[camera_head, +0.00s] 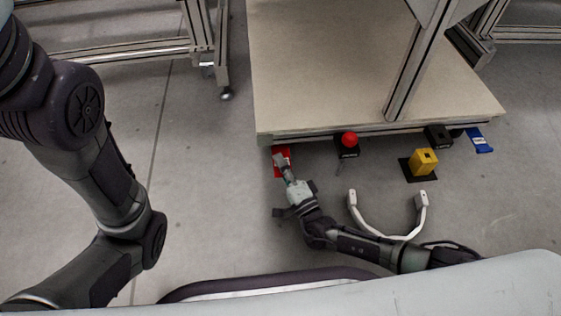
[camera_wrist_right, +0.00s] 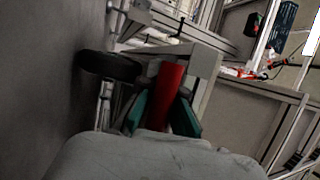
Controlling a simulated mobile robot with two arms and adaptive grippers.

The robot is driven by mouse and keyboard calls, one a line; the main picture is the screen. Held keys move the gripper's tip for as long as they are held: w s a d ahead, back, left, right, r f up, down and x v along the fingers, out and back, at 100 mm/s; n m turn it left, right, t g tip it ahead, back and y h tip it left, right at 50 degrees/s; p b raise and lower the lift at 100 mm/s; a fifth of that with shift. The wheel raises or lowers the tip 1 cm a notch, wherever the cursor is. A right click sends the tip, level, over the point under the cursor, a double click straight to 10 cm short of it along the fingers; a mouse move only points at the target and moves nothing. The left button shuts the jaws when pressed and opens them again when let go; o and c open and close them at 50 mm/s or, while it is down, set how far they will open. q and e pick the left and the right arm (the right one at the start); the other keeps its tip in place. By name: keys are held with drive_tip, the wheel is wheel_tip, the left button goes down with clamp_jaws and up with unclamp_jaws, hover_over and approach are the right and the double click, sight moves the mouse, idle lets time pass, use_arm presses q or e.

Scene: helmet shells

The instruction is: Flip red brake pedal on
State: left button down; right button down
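The red brake pedal (camera_head: 281,154) is low at the front left edge of the beige platform in the head view. My right gripper (camera_head: 284,166) reaches it from below and covers part of it. In the right wrist view a red piece (camera_wrist_right: 172,88) stands between the two teal fingers of my right gripper (camera_wrist_right: 164,113). The fingers are apart with the red piece nearly filling the gap; I cannot tell whether they press on it. The left arm shows at the left of the head view, but its gripper is not in view.
The beige platform (camera_head: 340,80) carries a metal post (camera_head: 412,75). Along its front edge stand a red button on a black box (camera_head: 348,144), a yellow block (camera_head: 424,161), a black box (camera_head: 438,136) and a blue pedal (camera_head: 479,141). A white curved handle (camera_head: 353,205) lies near my right arm.

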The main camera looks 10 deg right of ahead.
drive_tip(key=shift+d, duration=0.15)
drive_tip(key=c, duration=1.4)
unclamp_jaws()
drive_tip(key=shift+o, duration=0.2)
